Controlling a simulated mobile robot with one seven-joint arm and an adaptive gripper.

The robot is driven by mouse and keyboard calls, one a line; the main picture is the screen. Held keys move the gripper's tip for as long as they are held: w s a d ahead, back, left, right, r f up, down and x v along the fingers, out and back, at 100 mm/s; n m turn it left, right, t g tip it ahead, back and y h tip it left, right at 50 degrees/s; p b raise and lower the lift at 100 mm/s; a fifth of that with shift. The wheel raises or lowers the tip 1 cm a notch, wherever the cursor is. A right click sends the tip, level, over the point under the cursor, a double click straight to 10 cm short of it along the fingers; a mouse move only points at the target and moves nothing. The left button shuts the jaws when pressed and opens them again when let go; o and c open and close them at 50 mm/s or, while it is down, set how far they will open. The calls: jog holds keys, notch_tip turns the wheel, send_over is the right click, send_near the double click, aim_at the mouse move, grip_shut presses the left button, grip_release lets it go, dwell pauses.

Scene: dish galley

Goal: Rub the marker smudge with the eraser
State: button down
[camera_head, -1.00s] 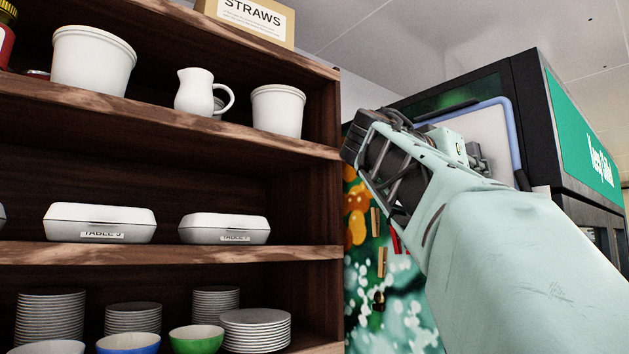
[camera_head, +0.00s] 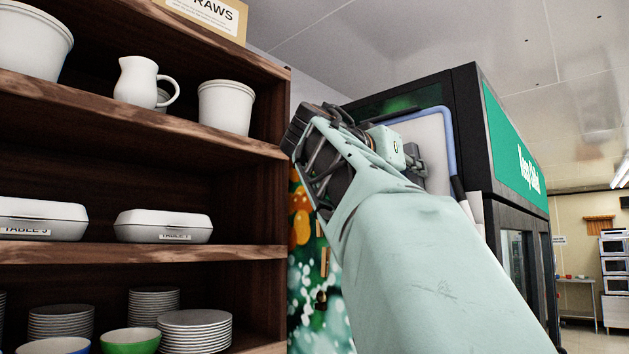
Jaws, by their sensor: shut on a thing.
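My gripper (camera_head: 306,150) is at the end of my raised pale green arm, in the middle of the view beside the right end of the shelf. It is seen from behind and looks shut on a dark block, which I take to be the eraser; the block blends with the dark fingers. A white board with a blue frame (camera_head: 432,143) stands behind my arm, on the side of the dark cooler. My arm hides much of the board. I see no marker smudge on the part that shows.
The wooden shelf (camera_head: 262,151) at left holds white tubs, a white jug (camera_head: 136,82), lidded boxes, stacked plates and bowls. The cooler (camera_head: 472,120) stands behind my arm. A colourful panel (camera_head: 310,290) is below my gripper. The room opens at far right.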

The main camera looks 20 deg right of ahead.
aim_at(441, 171)
jog(key=shift+s+d+f+b, duration=0.1)
jog(key=shift+s+d+b, duration=0.2)
jog(key=shift+s, duration=0.45)
jog(key=shift+s+d+r+b, duration=0.1)
jog(key=shift+s+d+b, duration=0.2)
jog(key=shift+s, duration=0.5)
jog(key=shift+s+d+f+b, duration=0.1)
jog(key=shift+s+d+b, duration=0.1)
jog(key=shift+s+d, duration=0.4)
jog(key=shift+s+a, duration=0.1)
jog(key=shift+a, duration=0.15)
jog(key=shift+s+a+b, duration=0.15)
jog(key=shift+a+b, duration=0.15)
jog(key=shift+a, duration=0.1)
jog(key=shift+b+v, duration=0.75)
jog(key=shift+v, duration=1.8)
jog(key=v, duration=0.3)
jog(key=shift+b, duration=0.3)
